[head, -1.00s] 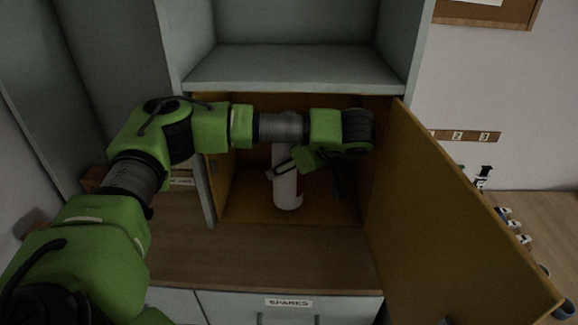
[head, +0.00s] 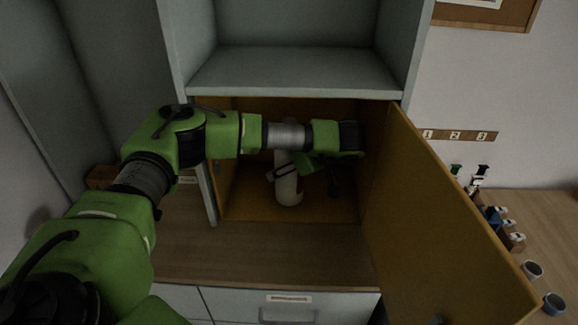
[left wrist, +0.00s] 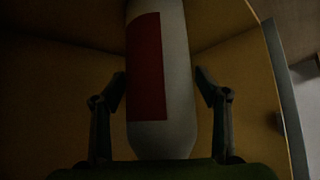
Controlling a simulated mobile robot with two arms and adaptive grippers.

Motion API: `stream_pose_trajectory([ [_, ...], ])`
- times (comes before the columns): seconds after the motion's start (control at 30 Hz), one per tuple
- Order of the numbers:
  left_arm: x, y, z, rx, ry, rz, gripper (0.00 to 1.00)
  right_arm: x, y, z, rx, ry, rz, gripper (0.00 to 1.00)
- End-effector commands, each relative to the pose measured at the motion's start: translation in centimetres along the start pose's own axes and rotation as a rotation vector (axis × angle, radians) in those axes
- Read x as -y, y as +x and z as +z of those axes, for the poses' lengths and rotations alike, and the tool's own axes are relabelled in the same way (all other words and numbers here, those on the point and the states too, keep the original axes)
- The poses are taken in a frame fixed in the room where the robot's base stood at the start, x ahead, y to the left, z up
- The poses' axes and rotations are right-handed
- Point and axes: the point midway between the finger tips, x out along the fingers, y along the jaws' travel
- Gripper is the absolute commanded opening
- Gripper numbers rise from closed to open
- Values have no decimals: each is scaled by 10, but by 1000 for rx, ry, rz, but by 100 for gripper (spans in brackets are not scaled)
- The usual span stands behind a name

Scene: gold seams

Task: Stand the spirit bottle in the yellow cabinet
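My left gripper (head: 283,172) reaches in from the right side of the bottle. In the left wrist view, the bottle's red label (left wrist: 145,70) faces me, and the two fingers (left wrist: 160,88) lie on either side of the bottle, their tips at its edges. The upper bottle is partly hidden by my arm. My right gripper is out of view.
The cabinet door (head: 440,220) stands open to the right. A grey shelf (head: 290,75) lies just above the opening, close over my arm. The wooden counter (head: 270,255) in front is clear. Cups and small items (head: 505,230) stand at the far right.

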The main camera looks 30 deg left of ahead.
Motion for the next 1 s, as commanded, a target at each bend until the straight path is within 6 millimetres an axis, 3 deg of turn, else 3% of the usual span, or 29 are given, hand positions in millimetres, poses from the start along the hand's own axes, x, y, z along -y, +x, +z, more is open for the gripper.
stream_pose_trajectory([
  [0.37, -1, -4, 0, -1, -1, 2, 70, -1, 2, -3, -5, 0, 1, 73],
  [0.73, -2, -60, 1, -2, -2, 5, 70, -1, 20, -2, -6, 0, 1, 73],
  [1.0, -1, -76, -1, -1, -2, 1, 70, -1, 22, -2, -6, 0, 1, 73],
])
